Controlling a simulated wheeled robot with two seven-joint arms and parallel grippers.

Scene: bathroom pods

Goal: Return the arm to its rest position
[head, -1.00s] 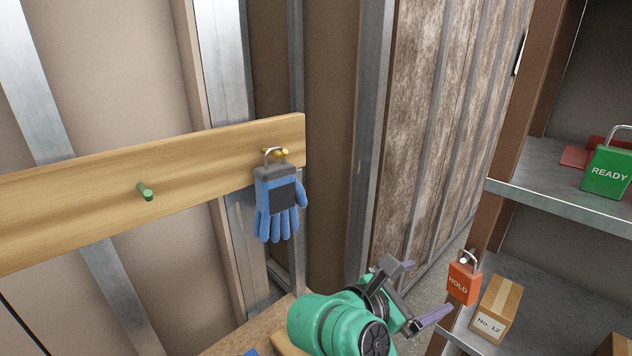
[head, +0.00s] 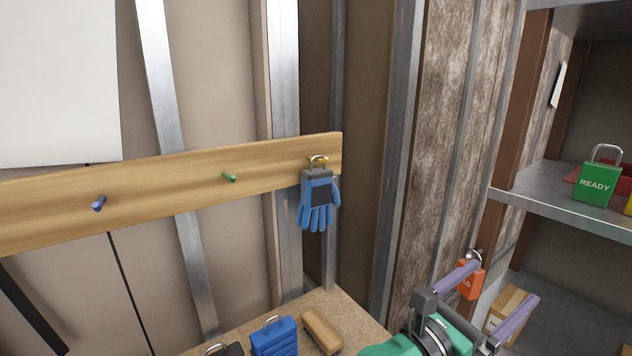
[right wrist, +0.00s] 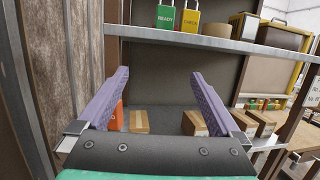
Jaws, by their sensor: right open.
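My right gripper (head: 498,290) is at the lower right of the head view, green with purple fingers. Its fingers are spread and nothing is between them. It also shows in the right wrist view (right wrist: 158,100), pointing towards the shelf unit. It partly hides the orange HOLD tag (head: 470,279) and a cardboard box (head: 506,304). A blue glove with a grey padlock-shaped piece (head: 318,204) hangs on the yellow peg of the wooden rail, apart from the gripper. My left gripper does not show.
The wooden rail (head: 150,197) also has a blue peg (head: 98,203) and a green peg (head: 229,177). A blue padlock (head: 274,338) and a tan block (head: 322,331) lie on the board below. A green READY padlock (head: 596,181) stands on the upper shelf (head: 545,205).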

